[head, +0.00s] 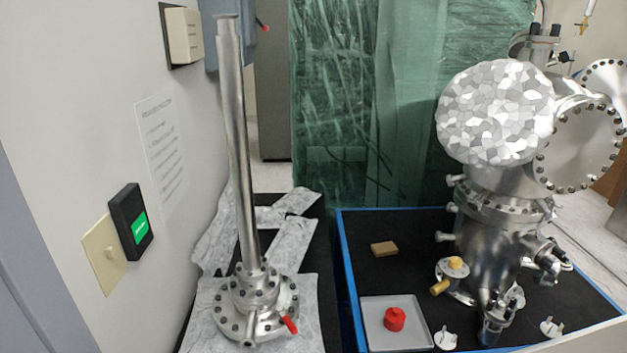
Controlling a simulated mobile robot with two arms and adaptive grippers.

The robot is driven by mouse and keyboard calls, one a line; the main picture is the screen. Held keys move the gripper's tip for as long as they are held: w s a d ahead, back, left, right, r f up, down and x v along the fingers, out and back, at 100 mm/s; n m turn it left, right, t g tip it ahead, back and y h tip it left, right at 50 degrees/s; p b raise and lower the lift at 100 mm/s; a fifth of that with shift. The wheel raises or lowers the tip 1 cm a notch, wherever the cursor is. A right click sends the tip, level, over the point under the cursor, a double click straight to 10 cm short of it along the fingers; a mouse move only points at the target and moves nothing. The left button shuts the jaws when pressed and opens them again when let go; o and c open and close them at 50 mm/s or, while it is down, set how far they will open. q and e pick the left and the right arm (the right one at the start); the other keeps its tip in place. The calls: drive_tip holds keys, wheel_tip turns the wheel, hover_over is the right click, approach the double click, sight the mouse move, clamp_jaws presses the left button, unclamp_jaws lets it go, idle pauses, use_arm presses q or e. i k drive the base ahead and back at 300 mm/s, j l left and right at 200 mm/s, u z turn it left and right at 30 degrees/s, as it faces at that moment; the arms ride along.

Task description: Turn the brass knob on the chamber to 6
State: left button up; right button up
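The steel vacuum chamber (487,245) stands at the right, on a black surface with a blue edge. Low on its left side is a small flanged fitting with a yellow, brass-coloured knob (455,263) on top. A second yellow cylindrical piece (440,287) sticks out toward the lower left of that fitting. I cannot tell which of the two is the knob of the task, and no number or pointer can be read. Neither of my grippers shows in the head view.
A grey tray (378,339) holds a red knob-like part (395,319). A tan block (384,249) and white wing-shaped pieces (445,338) lie nearby. A tall steel tube on a flange (240,150) stands on foil at left, beside a wall with a green-lit box (131,225).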

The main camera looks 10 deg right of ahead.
sight(455, 261)
drive_tip(key=z, duration=1.35)
